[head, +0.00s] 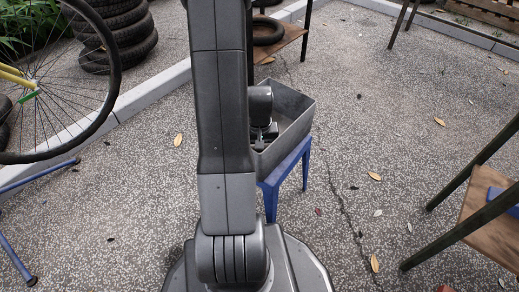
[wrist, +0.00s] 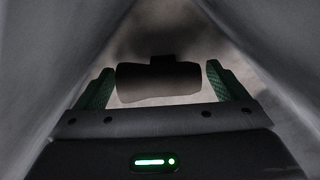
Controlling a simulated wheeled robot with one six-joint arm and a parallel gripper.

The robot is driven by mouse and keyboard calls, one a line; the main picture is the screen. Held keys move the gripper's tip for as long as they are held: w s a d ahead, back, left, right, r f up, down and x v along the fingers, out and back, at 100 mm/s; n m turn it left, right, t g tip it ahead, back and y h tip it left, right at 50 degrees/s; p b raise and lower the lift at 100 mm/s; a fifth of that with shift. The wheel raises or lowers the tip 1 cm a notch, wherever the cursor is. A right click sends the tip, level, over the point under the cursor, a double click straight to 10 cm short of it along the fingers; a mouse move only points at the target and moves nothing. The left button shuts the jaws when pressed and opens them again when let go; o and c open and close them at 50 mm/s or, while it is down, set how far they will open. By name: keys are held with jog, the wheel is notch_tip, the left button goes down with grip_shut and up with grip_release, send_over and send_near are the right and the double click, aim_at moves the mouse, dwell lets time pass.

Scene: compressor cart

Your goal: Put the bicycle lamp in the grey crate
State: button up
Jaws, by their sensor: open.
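The grey crate (head: 297,128) stands on a blue stool, partly hidden behind my arm. My gripper (head: 264,138) is down inside the crate, with its fingertips hard to see in the head view. In the wrist view my gripper (wrist: 160,88) shows two green fingers, spread apart. A dark blocky thing with a small tab on top, apparently the bicycle lamp (wrist: 158,82), is between and beyond the fingers, low in the crate. A gap shows on the right; contact on the left is unclear. The crate's sloping walls (wrist: 52,62) rise on both sides.
The blue stool (head: 291,172) stands on speckled paving. A bicycle wheel (head: 112,82) and stacked tyres (head: 125,35) are at the left. A wooden-topped bench (head: 485,215) is at the right. Open floor lies between stool and bench.

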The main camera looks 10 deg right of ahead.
notch_tip(320, 180, up, 12)
jog(key=p, duration=0.4)
